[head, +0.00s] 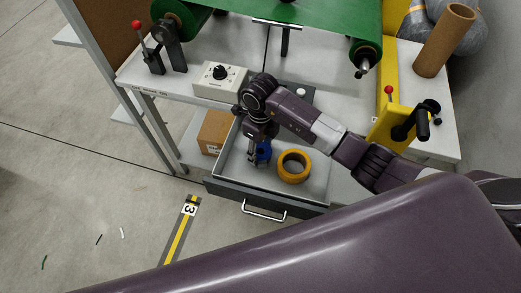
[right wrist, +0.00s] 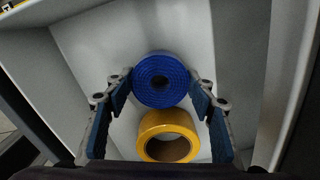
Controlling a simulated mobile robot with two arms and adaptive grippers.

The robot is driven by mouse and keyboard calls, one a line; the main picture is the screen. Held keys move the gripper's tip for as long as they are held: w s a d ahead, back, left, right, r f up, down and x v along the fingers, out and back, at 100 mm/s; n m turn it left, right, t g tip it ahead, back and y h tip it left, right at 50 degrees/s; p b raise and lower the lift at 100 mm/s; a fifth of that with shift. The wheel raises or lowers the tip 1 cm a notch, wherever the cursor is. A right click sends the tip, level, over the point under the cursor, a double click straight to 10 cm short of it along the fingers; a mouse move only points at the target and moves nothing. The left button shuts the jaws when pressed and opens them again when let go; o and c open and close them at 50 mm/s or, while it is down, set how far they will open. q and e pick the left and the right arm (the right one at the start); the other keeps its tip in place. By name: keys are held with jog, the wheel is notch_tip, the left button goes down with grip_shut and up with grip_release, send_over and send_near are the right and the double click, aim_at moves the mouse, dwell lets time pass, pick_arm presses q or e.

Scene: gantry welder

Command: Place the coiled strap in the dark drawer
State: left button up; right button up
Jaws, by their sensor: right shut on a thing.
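The dark drawer (head: 225,192) is pulled open under the bench, with a light interior and a metal bar handle. My right gripper (head: 259,157) points down inside the drawer's outline. It is shut on the coiled strap (right wrist: 160,79), a blue spiral roll between the two fingers in the right wrist view. In the head view the blue strap (head: 264,152) is partly hidden by the gripper. I cannot tell whether it touches the drawer floor. My left gripper is not in view.
An orange-yellow tape roll (head: 294,167) lies in the drawer, right of the strap; it also shows in the right wrist view (right wrist: 168,136). A cardboard box (head: 215,131) sits on the shelf left of the drawer. A control box (head: 220,80) stands on the bench above.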

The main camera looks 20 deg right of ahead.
jog(key=shift+f, duration=0.6)
jog(key=shift+f, duration=0.25)
jog(key=o, duration=1.3)
jog(key=shift+r, duration=0.1)
